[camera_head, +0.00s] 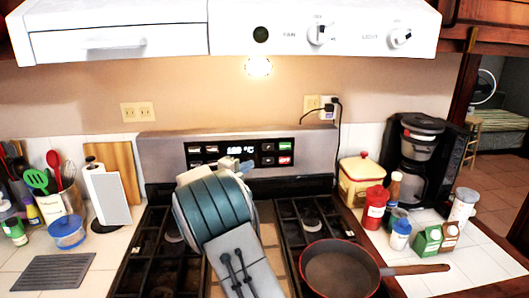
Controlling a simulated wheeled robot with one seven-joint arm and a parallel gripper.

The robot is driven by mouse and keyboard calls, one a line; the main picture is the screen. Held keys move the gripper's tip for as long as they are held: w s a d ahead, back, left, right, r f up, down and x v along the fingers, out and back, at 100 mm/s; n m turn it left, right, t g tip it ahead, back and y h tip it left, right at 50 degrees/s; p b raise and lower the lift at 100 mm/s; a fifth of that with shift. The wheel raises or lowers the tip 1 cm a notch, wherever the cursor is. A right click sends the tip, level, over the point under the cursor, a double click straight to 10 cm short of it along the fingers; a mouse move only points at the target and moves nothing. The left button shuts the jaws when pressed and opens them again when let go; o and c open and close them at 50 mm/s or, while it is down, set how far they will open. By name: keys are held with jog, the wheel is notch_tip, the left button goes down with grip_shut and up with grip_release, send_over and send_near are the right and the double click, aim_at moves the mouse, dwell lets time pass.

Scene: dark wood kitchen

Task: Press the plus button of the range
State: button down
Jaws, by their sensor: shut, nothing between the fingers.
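The range (160,155) stands against the back wall, with a dark control panel (228,150) on its upright back. The panel has a lit display (240,150) with buttons on both sides. To its right are small dark buttons, a green button (285,146) and a red button (284,160). The symbols are too small for me to tell which is the plus button. My gripper (236,165) is shut and empty, in front of the panel's lower edge, below the display. My arm hides part of the panel's lower edge. I cannot tell whether the fingers touch it.
A dark red-rimmed pan (340,272) sits on the right burners, its handle pointing right. The white range hood (260,30) hangs above. Utensils and a paper towel holder (104,192) stand left; a coffee maker (418,150), canister (361,180) and bottles stand right.

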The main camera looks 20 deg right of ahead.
aim_at(268, 145)
jog(key=shift+w+a+p+x, duration=0.35)
jog(key=shift+p+x, duration=0.55)
jog(key=shift+x, duration=1.2)
jog(key=shift+w+a+p+x, duration=0.2)
jog(key=shift+w+p+x, duration=0.45)
jog(key=shift+x, duration=1.5)
jog(key=shift+w+a+p+x, duration=0.25)
jog(key=shift+p+x, duration=0.85)
jog(key=shift+x, duration=1)
jog(key=shift+r, duration=0.1)
jog(key=shift+w+b, duration=0.45)
jog(key=shift+b, duration=0.25)
jog(key=shift+d+r, duration=0.1)
jog(key=shift+r, duration=0.35)
